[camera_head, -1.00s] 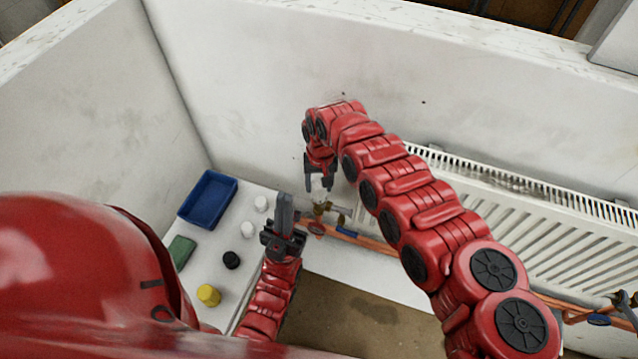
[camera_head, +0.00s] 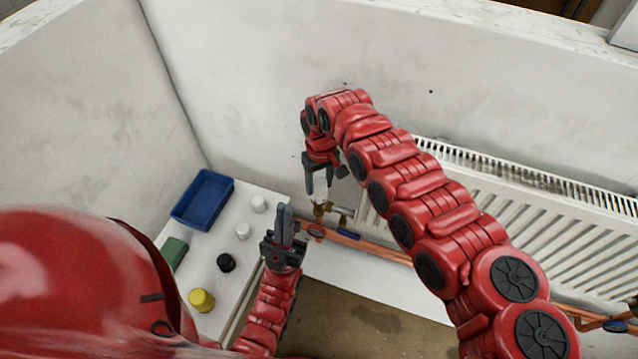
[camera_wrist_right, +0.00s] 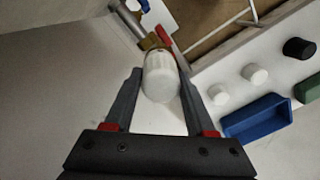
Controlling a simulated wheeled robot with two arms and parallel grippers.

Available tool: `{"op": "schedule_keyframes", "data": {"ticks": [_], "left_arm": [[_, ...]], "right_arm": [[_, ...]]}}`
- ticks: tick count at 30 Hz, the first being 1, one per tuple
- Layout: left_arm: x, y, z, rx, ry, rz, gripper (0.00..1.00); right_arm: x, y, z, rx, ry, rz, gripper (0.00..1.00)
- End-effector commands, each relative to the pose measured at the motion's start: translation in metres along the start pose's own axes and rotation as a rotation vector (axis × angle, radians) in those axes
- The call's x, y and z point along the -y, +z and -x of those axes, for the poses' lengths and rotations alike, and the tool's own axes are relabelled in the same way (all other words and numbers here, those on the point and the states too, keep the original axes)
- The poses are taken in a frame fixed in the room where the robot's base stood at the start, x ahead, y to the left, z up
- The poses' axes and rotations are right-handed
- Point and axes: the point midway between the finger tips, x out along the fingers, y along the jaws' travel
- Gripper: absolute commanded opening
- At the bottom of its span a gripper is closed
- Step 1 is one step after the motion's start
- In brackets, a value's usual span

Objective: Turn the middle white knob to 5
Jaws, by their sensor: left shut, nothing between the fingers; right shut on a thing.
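A white knob (camera_wrist_right: 161,77) sits on a brass valve (camera_wrist_right: 152,42) in the right wrist view. In the head view the knob (camera_head: 320,188) shows between the fingers of my right gripper (camera_head: 318,192), above the brass valve (camera_head: 319,210) at the radiator's left end. My right gripper (camera_wrist_right: 160,84) is shut on this knob, a finger on each side. No number on the knob can be read. My left gripper (camera_head: 284,218) is shut and empty, pointing up beside the white table edge, left of the valve.
A white table (camera_head: 222,240) holds a blue tray (camera_head: 203,200), two white caps (camera_head: 259,204), a black cap (camera_head: 226,263), a yellow cap (camera_head: 202,300) and a green block (camera_head: 173,253). A white radiator (camera_head: 560,215) and copper pipes (camera_head: 375,244) lie to the right.

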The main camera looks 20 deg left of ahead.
Motion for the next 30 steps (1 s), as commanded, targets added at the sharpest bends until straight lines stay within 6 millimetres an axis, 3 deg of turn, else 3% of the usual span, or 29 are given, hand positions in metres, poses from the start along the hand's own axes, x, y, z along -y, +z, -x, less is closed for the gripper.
{"op": "schedule_keyframes", "data": {"ticks": [1,5,17,22,30], "left_arm": [[0.0,0.0,0.0,0.0,0.0,0.0,0.0],[0.0,0.0,0.0,0.0,0.0,0.0,0.0],[0.0,0.0,0.003,0.0,0.0,0.0,0.0],[-0.001,0.002,0.013,0.0,0.0,0.0,0.0],[-0.002,0.006,0.036,0.0,0.0,0.0,0.0]], "right_arm": [[0.0,0.0,0.0,0.0,0.0,0.0,0.61],[0.0,0.0,0.0,0.0,0.0,0.0,0.84],[0.0,-0.001,0.006,-0.003,0.0,-0.002,0.85],[-0.002,-0.002,0.034,-0.008,0.002,-0.002,0.85],[0.001,-0.002,0.107,-0.007,0.002,0.001,0.85]]}}
